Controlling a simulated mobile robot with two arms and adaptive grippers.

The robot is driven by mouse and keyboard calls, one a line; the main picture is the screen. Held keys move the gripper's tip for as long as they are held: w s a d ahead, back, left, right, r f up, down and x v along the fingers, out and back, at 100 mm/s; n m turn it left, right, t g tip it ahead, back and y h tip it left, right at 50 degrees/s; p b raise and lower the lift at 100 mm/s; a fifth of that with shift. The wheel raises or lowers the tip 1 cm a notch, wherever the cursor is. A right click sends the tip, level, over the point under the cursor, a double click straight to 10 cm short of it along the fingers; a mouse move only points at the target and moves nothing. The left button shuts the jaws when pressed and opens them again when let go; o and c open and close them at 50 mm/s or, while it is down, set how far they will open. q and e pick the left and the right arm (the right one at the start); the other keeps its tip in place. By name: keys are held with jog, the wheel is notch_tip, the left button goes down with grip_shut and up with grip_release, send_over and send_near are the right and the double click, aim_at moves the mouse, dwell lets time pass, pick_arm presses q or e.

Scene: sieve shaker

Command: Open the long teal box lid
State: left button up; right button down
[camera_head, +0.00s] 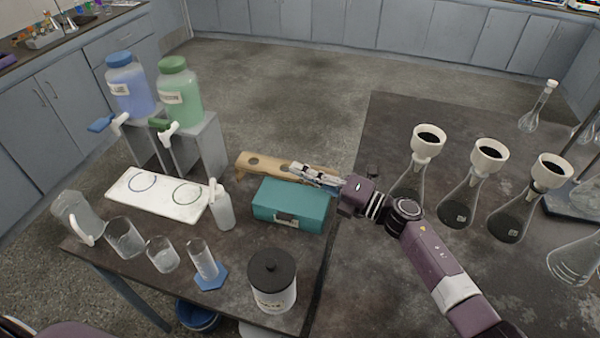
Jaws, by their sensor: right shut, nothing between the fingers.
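The long teal box (289,210) sits on the dark table near its right side. Its lid looks closed, with a pale latch or handle on the front face. My right gripper (296,171) reaches in from the right, over the box's back edge. Its fingers are shut with nothing between them. I cannot tell whether they touch the lid. My left gripper does not show.
A wooden rack (256,163) lies right behind the box. A white squeeze bottle (222,208) stands left of it and a black-lidded jar (272,284) in front. Flasks with funnels (427,145) stand on the right table. Beakers (125,238) stand at left.

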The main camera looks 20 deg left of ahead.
jog(key=shift+w+r+m, duration=0.15)
jog(key=shift+w+m, duration=0.15)
dwell(1.2)
jog(key=v, duration=1.2)
jog(key=shift+r, duration=0.2)
